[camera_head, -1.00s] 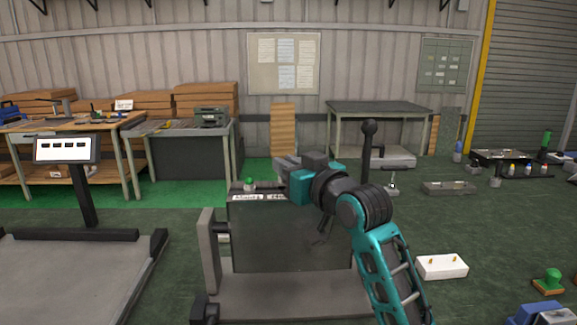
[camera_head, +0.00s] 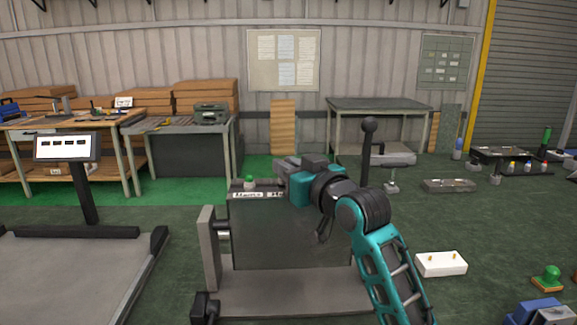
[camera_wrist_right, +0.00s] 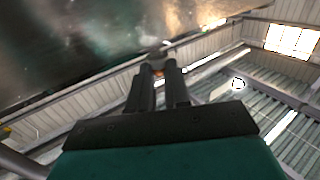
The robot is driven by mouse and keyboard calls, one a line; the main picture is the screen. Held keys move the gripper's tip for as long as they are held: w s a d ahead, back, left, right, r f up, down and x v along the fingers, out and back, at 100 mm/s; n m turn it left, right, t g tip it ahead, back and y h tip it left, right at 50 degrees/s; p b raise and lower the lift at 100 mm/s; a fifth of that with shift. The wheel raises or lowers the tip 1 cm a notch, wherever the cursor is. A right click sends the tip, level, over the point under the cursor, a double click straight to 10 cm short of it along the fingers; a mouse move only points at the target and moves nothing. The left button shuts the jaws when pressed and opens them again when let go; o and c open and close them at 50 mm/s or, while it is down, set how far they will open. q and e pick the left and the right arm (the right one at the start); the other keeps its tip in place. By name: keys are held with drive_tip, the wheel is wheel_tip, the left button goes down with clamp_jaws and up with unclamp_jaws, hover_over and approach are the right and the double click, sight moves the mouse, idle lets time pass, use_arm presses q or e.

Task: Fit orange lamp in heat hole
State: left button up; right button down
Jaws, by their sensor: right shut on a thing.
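My right gripper (camera_head: 280,165) reaches in from the right, over the top edge of a dark upright panel (camera_head: 285,240). In the right wrist view its two dark fingers (camera_wrist_right: 160,82) are shut on a small orange thing, which looks like the orange lamp (camera_wrist_right: 158,73); only a speck of it shows between the fingertips. In the head view the lamp is hidden by the gripper. A white label on the panel's top edge is partly covered by the gripper. I cannot make out the heat hole. My left gripper is not in view.
A green lamp (camera_head: 249,181) stands on the panel's top left. A black-knobbed lever (camera_head: 368,145) rises right of the gripper. A white block (camera_head: 441,263) with two small pins and a green-topped piece (camera_head: 547,279) lie at the right. A screen (camera_head: 66,147) stands at the left.

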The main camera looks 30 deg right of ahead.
drive_tip(key=shift+f+b, duration=0.65)
drive_tip(key=shift+f, duration=0.8)
drive_tip(key=c, duration=1)
unclamp_jaws()
drive_tip(key=shift+f, duration=0.1)
drive_tip(key=shift+s+f, duration=0.1)
drive_tip(key=shift+s, duration=0.4)
drive_tip(key=s+p, duration=0.1)
drive_tip(key=s, duration=1.1)
drive_tip(key=shift+d+r, duration=0.3)
drive_tip(key=shift+d, duration=0.15)
